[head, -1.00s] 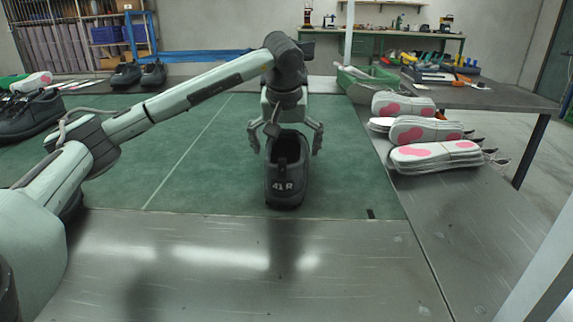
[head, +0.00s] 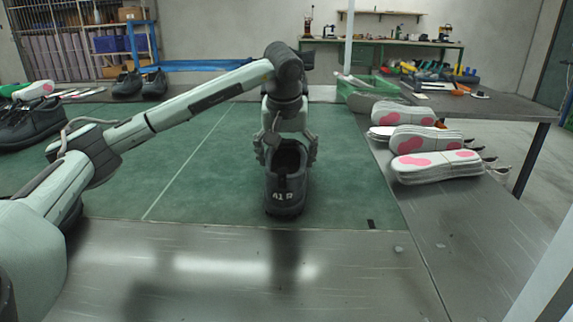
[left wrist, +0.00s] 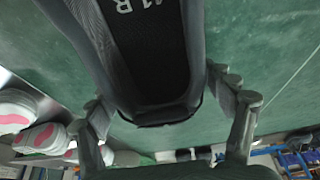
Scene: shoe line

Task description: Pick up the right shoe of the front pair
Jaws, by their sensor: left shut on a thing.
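My left gripper (head: 287,155) reaches down over the shoe from above. Its fingers are shut on the shoe's two sides near the opening. In the left wrist view the shoe (left wrist: 150,60) fills the upper middle, with a finger on either side. My right gripper is not in view.
Stacks of insoles with pink patches (head: 435,165) lie right of the mat. Other dark shoes (head: 30,122) stand at the left, and another pair (head: 140,82) at the back. A bare metal strip (head: 200,270) lies in front. A side table (head: 480,102) stands at the right.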

